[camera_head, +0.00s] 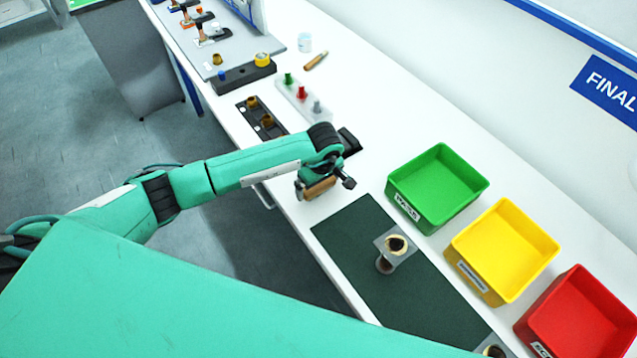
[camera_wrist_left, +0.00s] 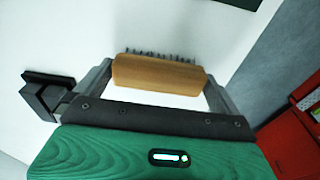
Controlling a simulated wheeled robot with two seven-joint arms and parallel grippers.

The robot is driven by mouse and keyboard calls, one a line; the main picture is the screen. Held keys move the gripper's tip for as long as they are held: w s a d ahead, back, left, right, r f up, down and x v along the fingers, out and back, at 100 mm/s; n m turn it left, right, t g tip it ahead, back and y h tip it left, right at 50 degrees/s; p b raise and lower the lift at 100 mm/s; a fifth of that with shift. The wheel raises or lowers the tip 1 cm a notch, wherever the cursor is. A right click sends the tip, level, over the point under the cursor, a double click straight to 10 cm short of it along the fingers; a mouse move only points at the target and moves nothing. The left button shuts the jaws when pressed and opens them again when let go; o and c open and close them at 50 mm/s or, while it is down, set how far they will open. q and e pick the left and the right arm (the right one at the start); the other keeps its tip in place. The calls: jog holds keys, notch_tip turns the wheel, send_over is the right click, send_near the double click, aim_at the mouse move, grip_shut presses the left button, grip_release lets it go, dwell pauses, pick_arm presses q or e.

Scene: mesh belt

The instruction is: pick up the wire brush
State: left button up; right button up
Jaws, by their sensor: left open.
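The wire brush (camera_wrist_left: 160,75) has a wooden block and dark bristles. In the left wrist view it lies between the two spread fingers of my left gripper (camera_wrist_left: 159,90), with its bristles facing away from the palm. Small gaps seem to show at its ends. In the head view the brush (camera_head: 320,188) shows as a brown block at my left gripper (camera_head: 325,185), above the white table near its front edge. The gripper partly hides it, and I cannot tell whether the fingers touch it. My right gripper is not in view.
A green bin (camera_head: 437,226), yellow bin (camera_head: 468,283) and red bin (camera_head: 530,343) line the table's right side. A dark green mat (camera_head: 340,235) holds an upright metal part (camera_head: 388,262). Racks (camera_head: 222,86) with small parts stand farther back. A wood-handled tool (camera_head: 316,61) lies behind.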

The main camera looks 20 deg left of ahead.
pick_arm(q)
jog(key=shift+f, duration=0.15)
jog(key=c, duration=0.7)
jog(key=shift+o, duration=0.2)
jog(key=shift+w+r, duration=0.1)
jog(key=shift+r, duration=0.1)
notch_tip(320, 180, up, 20)
jog(key=b, duration=0.7)
jog(key=shift+f, duration=0.1)
